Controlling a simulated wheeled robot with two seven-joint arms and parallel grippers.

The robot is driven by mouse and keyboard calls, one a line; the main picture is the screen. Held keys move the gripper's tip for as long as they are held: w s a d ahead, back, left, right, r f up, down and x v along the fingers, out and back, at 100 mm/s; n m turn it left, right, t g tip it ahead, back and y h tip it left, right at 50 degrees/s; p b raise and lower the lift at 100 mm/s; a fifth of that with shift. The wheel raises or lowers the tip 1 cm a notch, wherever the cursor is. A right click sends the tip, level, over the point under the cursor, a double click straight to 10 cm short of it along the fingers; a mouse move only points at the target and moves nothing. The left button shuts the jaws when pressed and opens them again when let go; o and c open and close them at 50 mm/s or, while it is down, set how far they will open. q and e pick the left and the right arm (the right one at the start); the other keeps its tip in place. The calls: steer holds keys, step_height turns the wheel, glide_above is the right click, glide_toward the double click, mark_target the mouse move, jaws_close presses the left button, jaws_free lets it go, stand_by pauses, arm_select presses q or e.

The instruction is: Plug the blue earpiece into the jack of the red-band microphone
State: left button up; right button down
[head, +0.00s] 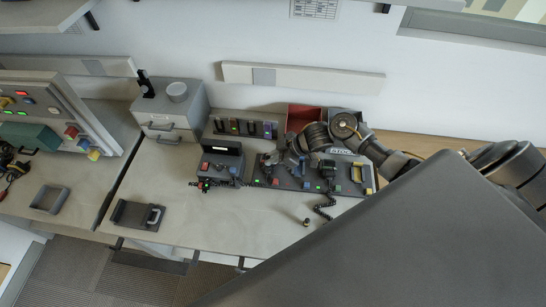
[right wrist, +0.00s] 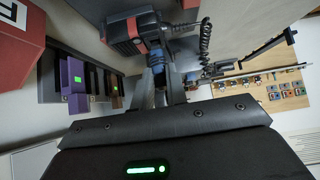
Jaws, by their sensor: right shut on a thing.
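My right gripper (right wrist: 160,92) is shut on the blue earpiece (right wrist: 156,62), which shows between its fingers in the right wrist view. The red-band microphone (right wrist: 128,34) is a dark block with a red part, just beyond the earpiece. The earpiece's far end is close to the microphone's near side; I cannot tell whether it is in the jack. In the head view my right gripper (head: 298,158) is low over the dark rack (head: 292,183), with a blue part beside it. The arm partly hides the rack's back. My left gripper is out of view.
A black coiled cord (right wrist: 205,40) hangs beside the microphone. A dark radio unit (head: 220,160) stands left of the rack, with a charger row (head: 242,128) behind it. A red bin (head: 300,114) is at the back. The front of the table (head: 225,228) is mostly clear.

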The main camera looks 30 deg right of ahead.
steer(key=shift+f, duration=0.25)
steer(key=shift+s+r, duration=0.1)
steer(key=shift+r+p, duration=0.1)
steer(key=shift+p, duration=0.25)
stand_by(0.6)
steer(key=shift+p, duration=0.65)
stand_by(0.8)
steer(key=shift+f+b, duration=0.3)
steer(key=shift+f, duration=0.3)
stand_by(1.2)
steer(key=c, duration=1.6)
jaws_free()
steer(key=shift+o, duration=1.4)
steer(key=shift+f, duration=0.2)
